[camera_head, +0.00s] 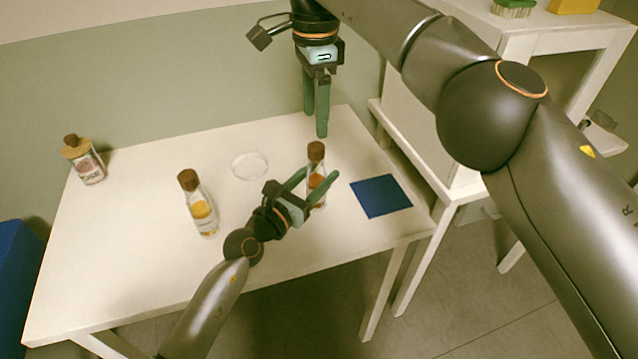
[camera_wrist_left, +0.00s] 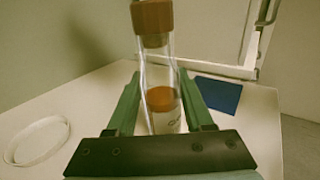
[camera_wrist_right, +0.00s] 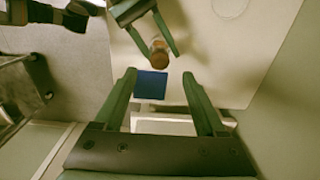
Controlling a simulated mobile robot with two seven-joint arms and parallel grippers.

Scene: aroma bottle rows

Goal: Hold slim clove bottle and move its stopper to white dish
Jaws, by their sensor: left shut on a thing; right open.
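The slim clove bottle (camera_head: 316,178) stands upright on the white table, with its brown stopper (camera_head: 316,151) seated in its neck; the stopper also shows in the left wrist view (camera_wrist_left: 152,15). My left gripper (camera_head: 312,192) is shut around the bottle's body, and the bottle (camera_wrist_left: 158,75) stands between its fingers in the left wrist view. My right gripper (camera_head: 318,134) is open and empty, pointing down above and behind the bottle; the stopper (camera_wrist_right: 159,52) shows beyond its fingers in the right wrist view. The white dish (camera_head: 250,166) lies empty left of the bottle.
Another stoppered bottle (camera_head: 200,208) stands left of my left gripper. A blue mat (camera_head: 381,196) lies right of the held bottle. A white shelf unit (camera_head: 545,45) stands to the right.

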